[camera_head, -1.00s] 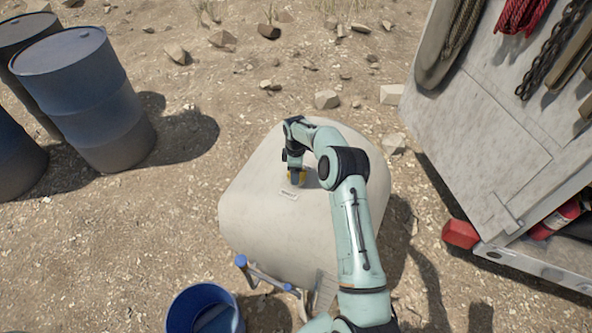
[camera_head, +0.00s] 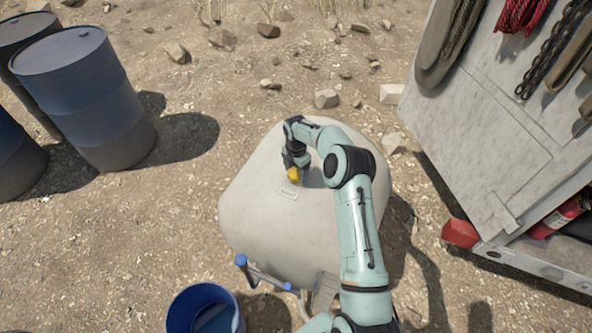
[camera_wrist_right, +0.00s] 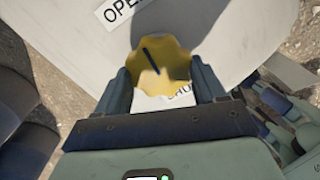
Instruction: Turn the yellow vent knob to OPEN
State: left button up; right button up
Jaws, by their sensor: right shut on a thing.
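The yellow vent knob (camera_head: 294,174) is on top of the pale tank (camera_head: 262,225). In the right wrist view the knob (camera_wrist_right: 175,62) has a scalloped edge and a dark pointer line. The line runs from near its middle to the upper left, toward the OPEN label (camera_wrist_right: 117,12). A second label (camera_wrist_right: 181,97), partly hidden by the knob and gripper, lies below it. My right gripper (camera_wrist_right: 163,86) is shut on the knob, one finger at each side. In the head view the right gripper (camera_head: 294,163) is at the knob. My left gripper is not in view.
Blue barrels (camera_head: 85,95) stand at the left. A blue bucket (camera_head: 180,312) is at the tank's front left, near a blue-capped pipe (camera_head: 262,275). A grey panel (camera_head: 480,110) with hanging ropes and chain stands at the right. Stony ground lies around.

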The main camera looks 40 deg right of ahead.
aim_at(296, 172)
jog(key=shift+n, duration=0.6)
jog(key=o, duration=1)
jog(key=shift+o, duration=0.2)
notch_tip(296, 172, up, 14)
jog(key=shift+f, duration=0.25)
